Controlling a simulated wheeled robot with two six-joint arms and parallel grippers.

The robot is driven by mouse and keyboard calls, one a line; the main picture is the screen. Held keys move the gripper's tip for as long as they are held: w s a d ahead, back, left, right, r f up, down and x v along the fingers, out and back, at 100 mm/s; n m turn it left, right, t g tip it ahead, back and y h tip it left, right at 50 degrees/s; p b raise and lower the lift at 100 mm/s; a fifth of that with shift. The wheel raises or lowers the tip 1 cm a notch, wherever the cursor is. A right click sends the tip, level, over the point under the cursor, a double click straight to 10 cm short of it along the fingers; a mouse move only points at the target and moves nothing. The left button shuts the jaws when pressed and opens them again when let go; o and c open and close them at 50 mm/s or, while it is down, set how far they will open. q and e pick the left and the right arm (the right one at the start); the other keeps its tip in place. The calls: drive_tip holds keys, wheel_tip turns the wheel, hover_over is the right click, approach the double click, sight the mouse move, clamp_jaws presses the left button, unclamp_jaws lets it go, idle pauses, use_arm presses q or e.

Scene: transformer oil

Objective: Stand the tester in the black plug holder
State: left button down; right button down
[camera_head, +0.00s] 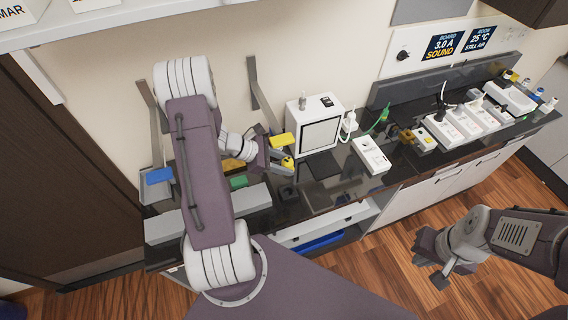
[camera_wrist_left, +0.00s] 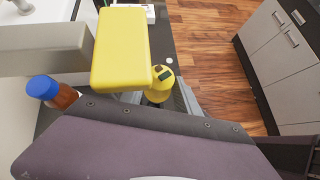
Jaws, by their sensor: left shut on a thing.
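The yellow tester (camera_head: 288,163) is in my left gripper (camera_head: 276,158), above the dark counter in front of the white box. In the left wrist view the tester (camera_wrist_left: 160,84) shows a small dark window, and its lower part is hidden. A small black block with a square top, seemingly the black plug holder (camera_head: 288,193), stands on the counter just below the tester in the head view. The tester is apart from it. My right gripper (camera_head: 434,267) is empty and looks open, over the wooden floor at the right.
A yellow pad (camera_head: 282,140) on a grey bar hangs close beside my left gripper; it fills much of the left wrist view (camera_wrist_left: 120,48). A blue-capped amber bottle (camera_wrist_left: 52,90) is nearby. A white box (camera_head: 314,124) and a white socket unit (camera_head: 371,155) stand to the right.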

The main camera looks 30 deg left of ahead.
use_arm(q)
drive_tip(key=shift+d, duration=0.1)
drive_tip(key=shift+f+b, duration=0.5)
drive_tip(key=f+b, duration=0.3)
drive_tip(key=f, duration=0.1)
drive_tip(key=shift+w+d, duration=0.3)
drive_tip(key=f+b, duration=0.4)
drive_tip(key=f, duration=0.1)
drive_tip(key=shift+s+a, duration=0.15)
drive_tip(key=shift+a, duration=0.05)
drive_tip(key=shift+b, duration=0.35)
idle(0.6)
drive_tip(key=shift+f+b, duration=1.95)
drive_tip(key=shift+f, duration=0.1)
